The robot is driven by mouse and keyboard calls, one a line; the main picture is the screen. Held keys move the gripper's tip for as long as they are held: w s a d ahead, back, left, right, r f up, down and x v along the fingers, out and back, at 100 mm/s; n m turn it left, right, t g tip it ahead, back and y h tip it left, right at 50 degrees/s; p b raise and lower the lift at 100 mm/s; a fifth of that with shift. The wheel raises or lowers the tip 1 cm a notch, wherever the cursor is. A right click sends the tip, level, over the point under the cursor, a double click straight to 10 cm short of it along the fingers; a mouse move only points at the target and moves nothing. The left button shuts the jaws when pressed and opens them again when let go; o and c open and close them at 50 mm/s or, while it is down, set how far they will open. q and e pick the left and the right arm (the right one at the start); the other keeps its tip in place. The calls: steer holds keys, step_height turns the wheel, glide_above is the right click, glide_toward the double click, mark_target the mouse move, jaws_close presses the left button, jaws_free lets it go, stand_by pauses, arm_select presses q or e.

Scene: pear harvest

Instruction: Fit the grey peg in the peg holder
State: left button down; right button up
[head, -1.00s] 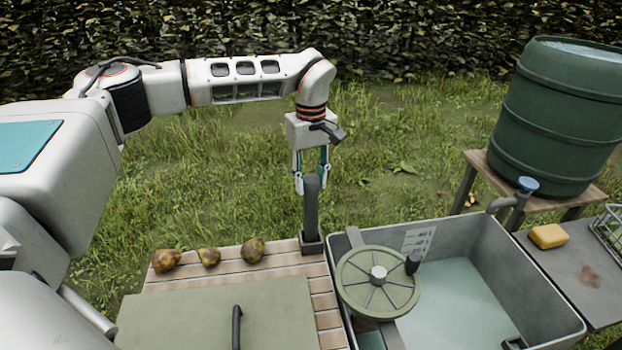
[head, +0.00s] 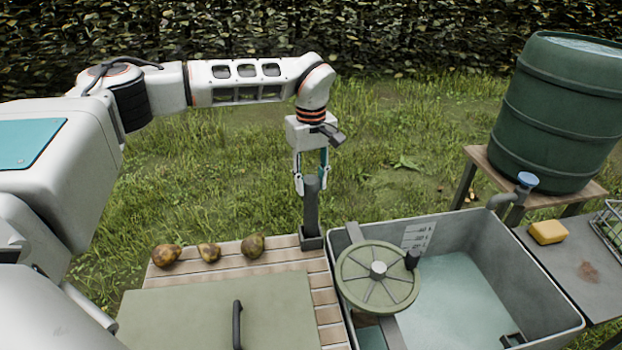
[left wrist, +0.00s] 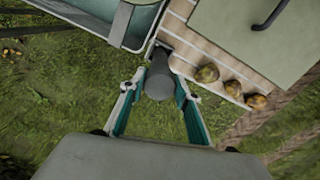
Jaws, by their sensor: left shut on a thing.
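The grey peg (head: 311,209) stands upright at the back right corner of the slatted table. My left gripper (head: 311,186) points down and is shut on the peg's upper part, one finger on each side. In the left wrist view, the peg's round top (left wrist: 159,84) shows between the fingers. The peg's lower end meets a dark square block, the peg holder (head: 312,243). How deep the peg sits in it cannot be told. My right gripper is not in view.
Three pears (head: 209,252) lie left of the holder on the slatted table (head: 287,256), behind a green board (head: 190,315) with a dark handle. A grey water tub (head: 535,290) with a handwheel (head: 350,285) stands close on the right. Grass lies behind.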

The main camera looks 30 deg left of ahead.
arm_select(q)
steer(key=shift+f, duration=0.45)
stand_by(0.5)
steer(key=c, duration=0.9)
jaws_free()
steer(key=shift+r, duration=3)
steer(key=shift+s+f, duration=0.1)
